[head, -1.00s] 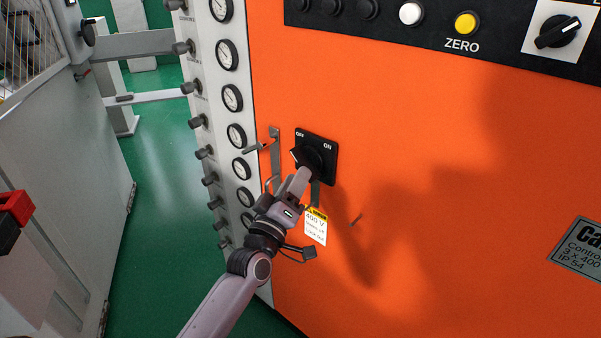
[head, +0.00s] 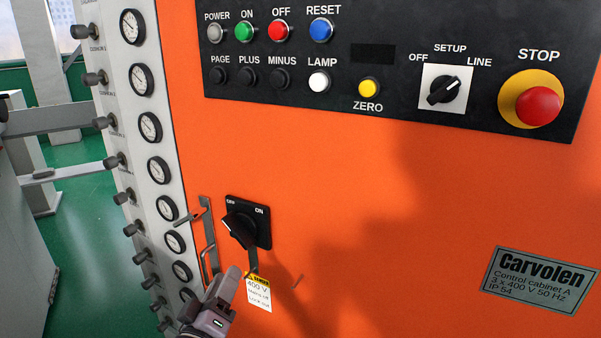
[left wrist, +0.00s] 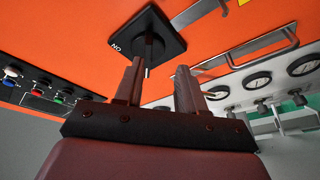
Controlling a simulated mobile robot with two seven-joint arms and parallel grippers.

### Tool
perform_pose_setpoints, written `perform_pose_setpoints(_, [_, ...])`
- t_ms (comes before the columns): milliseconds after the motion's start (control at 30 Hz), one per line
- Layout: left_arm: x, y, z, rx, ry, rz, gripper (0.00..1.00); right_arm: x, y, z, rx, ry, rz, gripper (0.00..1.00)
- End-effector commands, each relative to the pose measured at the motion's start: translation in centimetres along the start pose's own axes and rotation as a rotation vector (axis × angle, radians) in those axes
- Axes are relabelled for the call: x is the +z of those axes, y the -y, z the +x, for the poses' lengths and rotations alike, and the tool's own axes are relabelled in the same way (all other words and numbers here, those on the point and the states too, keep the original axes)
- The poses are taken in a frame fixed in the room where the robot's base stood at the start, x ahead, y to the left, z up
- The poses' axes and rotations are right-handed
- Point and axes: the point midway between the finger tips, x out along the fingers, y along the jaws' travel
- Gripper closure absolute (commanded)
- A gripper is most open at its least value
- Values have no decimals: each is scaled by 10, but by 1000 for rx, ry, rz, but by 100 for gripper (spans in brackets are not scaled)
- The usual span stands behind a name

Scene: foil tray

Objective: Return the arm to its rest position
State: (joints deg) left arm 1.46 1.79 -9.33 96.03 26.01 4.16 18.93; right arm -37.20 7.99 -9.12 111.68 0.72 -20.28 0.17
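My left gripper (head: 232,276) is just below the black rotary switch (head: 240,228) on the orange cabinet (head: 380,210), with a small gap between them. The switch handle's upper end points toward OFF. In the left wrist view my two fingers (left wrist: 158,82) stand apart, with nothing held between them. The switch plate (left wrist: 172,32) and its handle show beyond the fingertips. Most of my left arm is below the frame in the head view. My right gripper is not in view.
A metal hasp (head: 208,240) is beside the switch and a 400 V danger tag (head: 258,291) hangs below it. A gauge column (head: 150,127) with protruding knobs is at left. A button panel (head: 380,75) with a red STOP button (head: 537,106) is above.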

Motion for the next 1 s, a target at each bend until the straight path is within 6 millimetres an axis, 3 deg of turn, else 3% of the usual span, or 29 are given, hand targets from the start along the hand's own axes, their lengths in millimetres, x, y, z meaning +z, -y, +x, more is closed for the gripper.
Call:
perform_pose_setpoints(100, [38,28,-47,-73,142,137,61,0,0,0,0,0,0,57])
perform_pose_setpoints(300, [94,69,-147,-176,433,409,61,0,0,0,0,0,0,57])
perform_pose_setpoints(400, [112,83,-196,-210,573,528,61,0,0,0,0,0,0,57])
perform_pose_setpoints(533, [124,95,-246,-234,713,645,61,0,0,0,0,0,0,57])
perform_pose_setpoints(700, [130,101,-278,-245,806,717,61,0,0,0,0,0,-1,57])
perform_pose_setpoints(1000, [130,102,-282,-246,817,727,61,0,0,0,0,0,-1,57])
